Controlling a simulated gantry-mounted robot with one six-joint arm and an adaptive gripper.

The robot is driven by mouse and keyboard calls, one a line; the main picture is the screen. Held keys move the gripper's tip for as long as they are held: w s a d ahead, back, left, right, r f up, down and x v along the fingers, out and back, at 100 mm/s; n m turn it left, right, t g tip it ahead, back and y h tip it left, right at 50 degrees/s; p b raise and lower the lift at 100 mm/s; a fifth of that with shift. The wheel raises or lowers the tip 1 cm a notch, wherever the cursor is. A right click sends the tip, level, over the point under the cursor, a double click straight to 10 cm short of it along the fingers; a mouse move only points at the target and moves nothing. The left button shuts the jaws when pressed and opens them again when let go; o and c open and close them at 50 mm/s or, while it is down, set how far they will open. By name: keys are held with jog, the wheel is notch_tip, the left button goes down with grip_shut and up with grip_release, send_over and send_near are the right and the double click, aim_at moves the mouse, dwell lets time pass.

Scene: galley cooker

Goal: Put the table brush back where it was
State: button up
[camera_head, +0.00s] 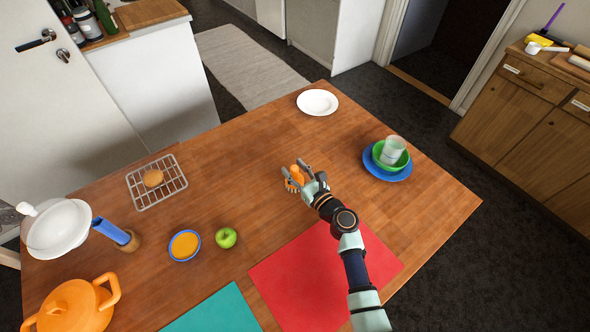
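My gripper (296,176) is low over the middle of the wooden table (240,150), above the far edge of the red mat. A small orange thing (297,172) shows between or just behind its fingers. I cannot tell whether the fingers are closed on it or what it is. No thing is clearly a table brush. A purple stick-like handle (552,16) rises beside a yellow item (540,40) on the sideboard at the far right; it may be a brush.
A white plate (318,102) and a blue plate (388,172) with green bowl and glass flank my gripper. Left are a wire rack (157,184), apple (226,238), blue-rimmed dish (185,246), blue item (110,231) and orange pot (75,305). The table's centre-left is clear.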

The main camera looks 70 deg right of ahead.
jog(key=shift+r, duration=0.1)
jog(key=shift+s+r+p, duration=0.1)
jog(key=shift+r+p, duration=0.05)
jog(key=shift+p, duration=0.15)
jog(key=p+v, duration=0.3)
jog(key=v, duration=0.9)
